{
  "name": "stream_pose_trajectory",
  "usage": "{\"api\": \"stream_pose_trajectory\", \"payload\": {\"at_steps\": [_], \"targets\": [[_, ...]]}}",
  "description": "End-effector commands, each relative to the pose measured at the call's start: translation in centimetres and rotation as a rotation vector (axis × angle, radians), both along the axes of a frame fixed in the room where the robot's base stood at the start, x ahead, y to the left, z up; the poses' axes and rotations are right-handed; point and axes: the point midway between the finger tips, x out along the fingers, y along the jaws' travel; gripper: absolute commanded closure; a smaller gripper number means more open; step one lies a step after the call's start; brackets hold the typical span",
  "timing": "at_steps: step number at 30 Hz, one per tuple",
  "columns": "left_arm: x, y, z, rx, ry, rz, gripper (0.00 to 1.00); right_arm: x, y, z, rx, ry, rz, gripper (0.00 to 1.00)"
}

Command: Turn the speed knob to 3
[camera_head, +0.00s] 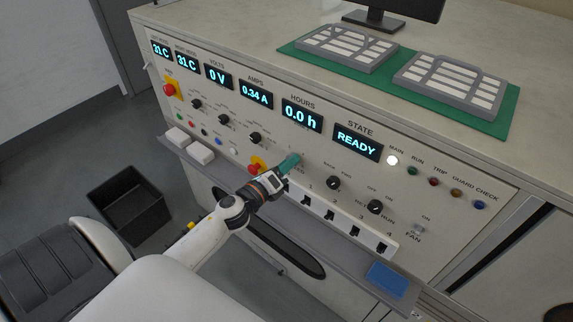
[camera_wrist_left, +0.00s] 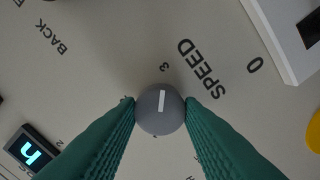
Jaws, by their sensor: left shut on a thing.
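The speed knob (camera_wrist_left: 160,122) is a round grey knob with a white pointer line, in the middle of the left wrist view. Its pointer points up in that view, at about the printed 3 (camera_wrist_left: 164,67). The word SPEED (camera_wrist_left: 202,68) is printed to its right. My left gripper (camera_wrist_left: 160,112) has its two teal fingers shut on the knob's sides. In the head view my left gripper (camera_head: 292,162) touches the panel below the hours display, and its fingers hide the knob. My right gripper is not in view.
The sloped panel carries displays, including the state display (camera_head: 358,142) reading READY. A red button on yellow (camera_head: 257,165) is close left of my gripper. Other black knobs (camera_head: 333,183) are to the right. A white socket strip (camera_head: 345,230) and a ledge with a blue block (camera_head: 388,279) are below.

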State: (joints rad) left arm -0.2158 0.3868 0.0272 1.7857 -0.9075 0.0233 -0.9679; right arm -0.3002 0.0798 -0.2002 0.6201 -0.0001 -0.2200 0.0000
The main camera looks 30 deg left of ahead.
Motion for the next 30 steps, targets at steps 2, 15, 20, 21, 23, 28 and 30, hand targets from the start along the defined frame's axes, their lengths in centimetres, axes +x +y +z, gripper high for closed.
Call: {"api": "stream_pose_trajectory", "payload": {"at_steps": [2, 15, 20, 21, 23, 28, 30], "targets": [[0.0, 0.0, -0.1, 0.003, 0.003, 0.000, 0.89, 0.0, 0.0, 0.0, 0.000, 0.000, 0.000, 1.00], [0.0, 0.0, 0.0, 0.001, 0.001, 0.000, 0.45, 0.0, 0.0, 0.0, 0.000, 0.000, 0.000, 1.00], [-0.4, 0.1, -0.2, 0.001, 0.002, 0.000, 0.45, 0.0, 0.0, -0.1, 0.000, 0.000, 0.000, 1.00], [-0.7, 0.1, -0.2, 0.000, 0.003, 0.000, 0.45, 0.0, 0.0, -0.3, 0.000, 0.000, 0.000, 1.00], [-1.5, 0.1, -0.3, 0.000, 0.003, 0.000, 0.45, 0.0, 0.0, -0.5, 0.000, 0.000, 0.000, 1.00], [-4.9, 0.4, -0.5, 0.000, 0.005, 0.000, 0.45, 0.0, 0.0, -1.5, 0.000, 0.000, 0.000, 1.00], [-6.5, 0.5, -0.6, 0.000, 0.005, 0.000, 0.45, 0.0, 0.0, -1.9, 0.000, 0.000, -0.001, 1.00]]}}
